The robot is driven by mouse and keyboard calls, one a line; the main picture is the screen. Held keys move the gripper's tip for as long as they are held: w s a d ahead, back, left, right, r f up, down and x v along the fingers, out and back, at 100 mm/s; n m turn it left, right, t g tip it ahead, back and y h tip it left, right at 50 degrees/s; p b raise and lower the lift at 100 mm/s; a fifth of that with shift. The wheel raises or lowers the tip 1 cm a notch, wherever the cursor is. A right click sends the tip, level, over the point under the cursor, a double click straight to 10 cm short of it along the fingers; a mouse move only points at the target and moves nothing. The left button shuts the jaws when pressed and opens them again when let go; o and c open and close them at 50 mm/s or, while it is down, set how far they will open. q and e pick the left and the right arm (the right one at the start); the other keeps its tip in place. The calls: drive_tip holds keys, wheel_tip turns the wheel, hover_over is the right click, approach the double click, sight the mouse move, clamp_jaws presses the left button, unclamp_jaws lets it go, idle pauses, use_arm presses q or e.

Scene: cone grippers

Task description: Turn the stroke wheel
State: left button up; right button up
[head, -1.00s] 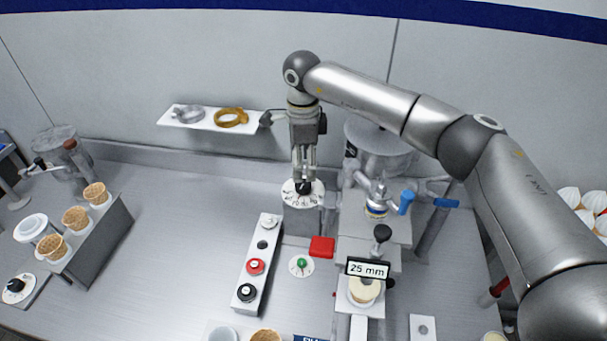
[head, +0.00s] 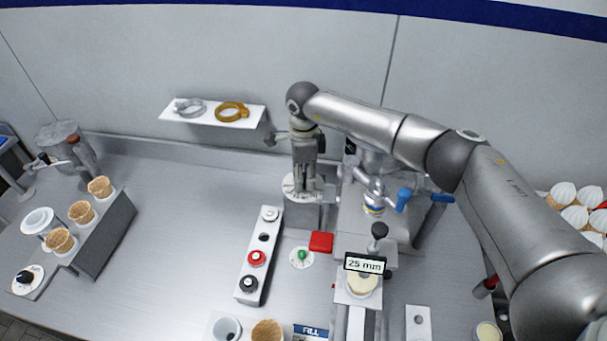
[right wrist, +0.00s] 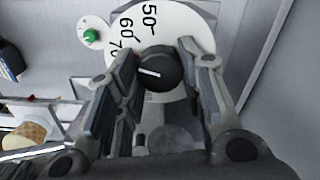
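The stroke wheel appears to be the black knob (right wrist: 158,72) with a white mark, on a white dial (right wrist: 190,20) numbered 50, 60, 70. In the right wrist view the mark points left, a little below the 70. My right gripper (right wrist: 160,62) is open, with one finger on each side of the knob; thin gaps seem to show, though contact is hard to judge. In the head view the right gripper (head: 304,186) points down over the dial (head: 290,188) and hides the knob. A display (head: 365,264) reads 25 mm. My left gripper is out of view.
A button box (head: 258,262), a small green-knob dial (head: 302,257) and a red block (head: 321,242) lie in front of the wheel. A metal machine (head: 400,225) stands close on the right. A wall shelf (head: 212,113) is behind.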

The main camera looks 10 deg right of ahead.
drive_tip(key=c, duration=0.3)
drive_tip(key=shift+f+n+b, duration=0.1)
drive_tip(key=shift+n+b, duration=0.2)
drive_tip(key=shift+b, duration=0.35)
drive_tip(key=n+b, duration=0.3)
drive_tip(key=b, duration=0.2)
drive_tip(key=shift+f, duration=0.1)
drive_tip(key=shift+r+n+b, duration=0.25)
drive_tip(key=shift+n+b, duration=0.95)
drive_tip(key=shift+b, duration=0.1)
drive_tip(key=o, duration=1)
drive_tip(key=shift+a, duration=0.1)
